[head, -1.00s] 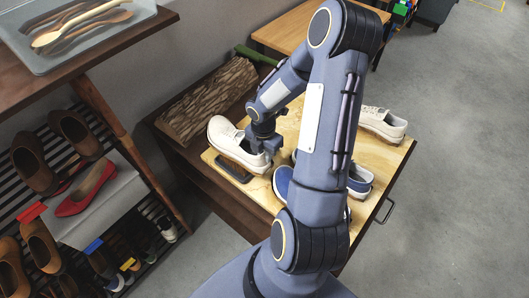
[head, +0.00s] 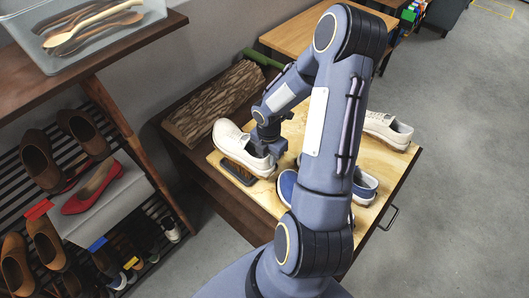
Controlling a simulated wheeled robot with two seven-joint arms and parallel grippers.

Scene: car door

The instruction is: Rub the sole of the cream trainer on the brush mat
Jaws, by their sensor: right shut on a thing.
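The cream trainer (head: 228,138) is at the left side of the light wooden board in the head view, its toe toward the upper left. My right gripper (head: 266,148) is shut on it near its opening. The brush mat (head: 239,174), small and dark-rimmed, lies on the board under and in front of the trainer. The trainer hides its far part. I cannot tell whether the sole touches the mat. My left gripper is not in view.
A second cream trainer (head: 388,129) stands at the board's right. Blue shoes (head: 365,188) are partly hidden by my right arm. A bark-textured brown block (head: 213,103) lies behind. A shoe rack (head: 75,190) and a cutlery tray (head: 95,35) are at left.

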